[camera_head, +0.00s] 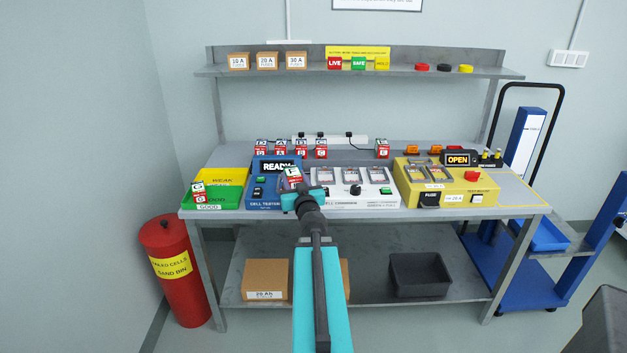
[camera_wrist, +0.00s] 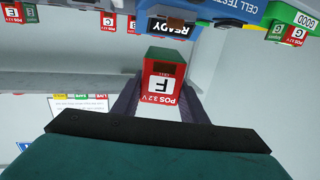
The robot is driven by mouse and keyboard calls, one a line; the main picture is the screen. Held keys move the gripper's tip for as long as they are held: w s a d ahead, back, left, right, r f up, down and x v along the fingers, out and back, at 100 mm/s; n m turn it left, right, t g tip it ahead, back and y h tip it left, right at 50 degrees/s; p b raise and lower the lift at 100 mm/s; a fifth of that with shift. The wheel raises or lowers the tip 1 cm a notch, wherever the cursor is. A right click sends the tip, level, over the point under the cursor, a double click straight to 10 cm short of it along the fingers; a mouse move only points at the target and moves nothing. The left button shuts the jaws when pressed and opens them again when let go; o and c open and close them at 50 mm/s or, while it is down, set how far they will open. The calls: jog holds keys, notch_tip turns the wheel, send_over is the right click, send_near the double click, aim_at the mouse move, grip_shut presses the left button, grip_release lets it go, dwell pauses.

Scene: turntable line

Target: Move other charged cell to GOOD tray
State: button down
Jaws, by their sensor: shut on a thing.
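My gripper (camera_head: 300,192) is shut on a red, white and green cell marked F, whose top shows just beyond the fingers (camera_head: 294,173). In the wrist view the held cell (camera_wrist: 165,85) shows its F and "POS 3.2 V" between the dark fingers. It is in front of the right side of the blue cell tester (camera_head: 264,192), whose display reads READY; I cannot tell whether they touch. The green GOOD tray (camera_head: 228,198) is at the bench's left end. One similar cell (camera_head: 199,192) stands at its left side; its letter looks like C or G.
The yellow WEAK tray (camera_head: 236,176) is behind the GOOD tray. Several cells stand in a row at the back of the bench. A white conditioner (camera_head: 354,203) and a yellow unit showing OPEN (camera_head: 406,199) are to the right. The GOOD tray's right part looks free.

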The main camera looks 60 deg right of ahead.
jog(key=w+a+n+t+y, duration=0.2)
jog(key=w+a+n+y, duration=0.35)
jog(key=a, duration=0.85)
jog(key=w+a+n+t+y, duration=0.25)
jog(key=w+a+y, duration=0.45)
jog(key=w+a, duration=0.45)
jog(key=s+a+f+n+g+y, duration=0.1)
jog(key=a+f+n+g+y, duration=0.1)
jog(key=a, duration=0.9)
jog(key=s+a+f+n+g+y, duration=0.2)
jog(key=a+n+y, duration=0.3)
jog(key=a, duration=0.6)
jog(key=s+a+f+n+g+y, duration=0.2)
jog(key=a+f+n+g+y, duration=0.2)
jog(key=a+y, duration=0.3)
jog(key=a, duration=0.4)
jog(key=shift+a, duration=0.15)
jog(key=shift+a, duration=0.35)
jog(key=shift+s, duration=0.1)
